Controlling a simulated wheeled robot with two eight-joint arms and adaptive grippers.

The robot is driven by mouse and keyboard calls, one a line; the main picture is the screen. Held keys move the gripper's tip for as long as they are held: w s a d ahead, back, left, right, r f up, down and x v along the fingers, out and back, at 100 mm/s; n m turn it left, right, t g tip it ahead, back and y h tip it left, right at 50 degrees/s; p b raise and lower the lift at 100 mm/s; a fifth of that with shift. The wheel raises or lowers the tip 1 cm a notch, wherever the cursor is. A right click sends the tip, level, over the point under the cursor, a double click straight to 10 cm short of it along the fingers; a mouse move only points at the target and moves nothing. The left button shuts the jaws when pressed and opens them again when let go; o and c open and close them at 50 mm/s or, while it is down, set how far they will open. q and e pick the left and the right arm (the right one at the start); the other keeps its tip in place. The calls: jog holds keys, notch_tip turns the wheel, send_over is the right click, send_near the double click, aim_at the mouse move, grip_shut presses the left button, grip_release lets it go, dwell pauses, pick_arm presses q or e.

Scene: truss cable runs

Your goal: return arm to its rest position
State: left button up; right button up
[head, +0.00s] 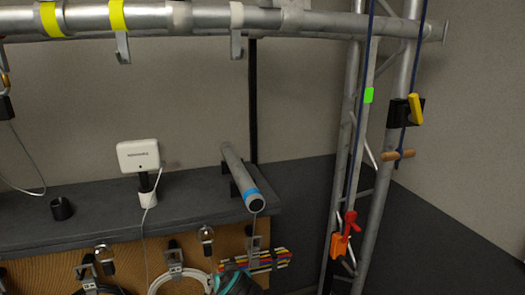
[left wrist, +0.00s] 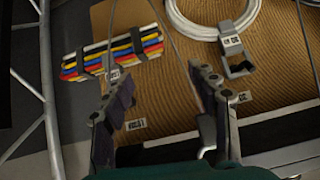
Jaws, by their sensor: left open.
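My left gripper (left wrist: 165,92) shows in the left wrist view with its two dark fingers spread apart and nothing between them. It is in front of the brown board (left wrist: 180,100). A strapped bundle of coloured cables (left wrist: 112,54) lies beyond the left finger, and a white cable coil (left wrist: 200,32) hangs at the top. In the head view a dark teal part at the bottom edge, below the coloured bundle (head: 265,260), appears to be mine. The fingers cannot be made out there. My right gripper is in neither view.
A grey shelf (head: 95,222) holds a white box-shaped device (head: 138,155) and a grey tube with a blue band (head: 240,178). Metal hooks line the board below. A truss upright (head: 392,120) with blue ropes stands at right. A horizontal truss pipe (head: 205,18) crosses the top.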

pick_arm(q)
jog(key=s+a+f+m+g+h, duration=0.1)
jog(key=s+a+f, duration=0.1)
jog(key=s, duration=0.8)
jog(key=s+a+f+m+g+h, duration=0.1)
jog(key=s+a, duration=0.4)
jog(key=s, duration=0.6)
jog(key=shift+a+f+m+h, duration=0.3)
jog(key=shift+f+h, duration=0.05)
jog(key=shift+h, duration=0.25)
